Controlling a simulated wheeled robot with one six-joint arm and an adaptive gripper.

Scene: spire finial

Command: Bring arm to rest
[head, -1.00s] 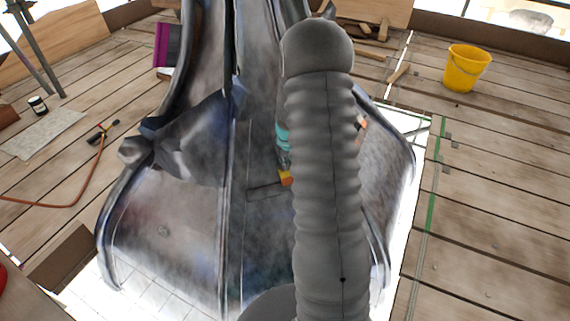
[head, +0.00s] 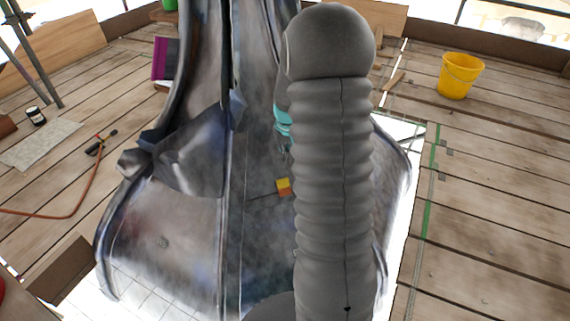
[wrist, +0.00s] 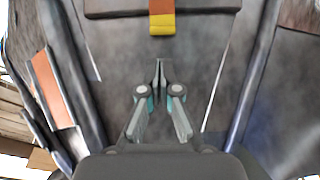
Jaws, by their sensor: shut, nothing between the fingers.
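My gripper (wrist: 159,75) shows in the wrist view with its two fingers together and nothing between them. It points at the grey metal face of the spire (wrist: 95,20). In the head view the spire (head: 160,245) fills the left and middle. My grey ribbed arm stands upright in front of it and hides most of the gripper; only a teal part of it shows at the arm's left edge. A yellow and orange tab (head: 283,187) lies on the spire face below the teal part, and it also shows beyond the fingertips in the wrist view (wrist: 162,22).
A yellow bucket (head: 460,76) stands on the plank deck at the right. A torch with an orange hose (head: 83,190), a small dark jar (head: 36,116) and a pale sheet (head: 40,145) lie at the left. Deck planks (head: 490,200) at the right are mostly clear.

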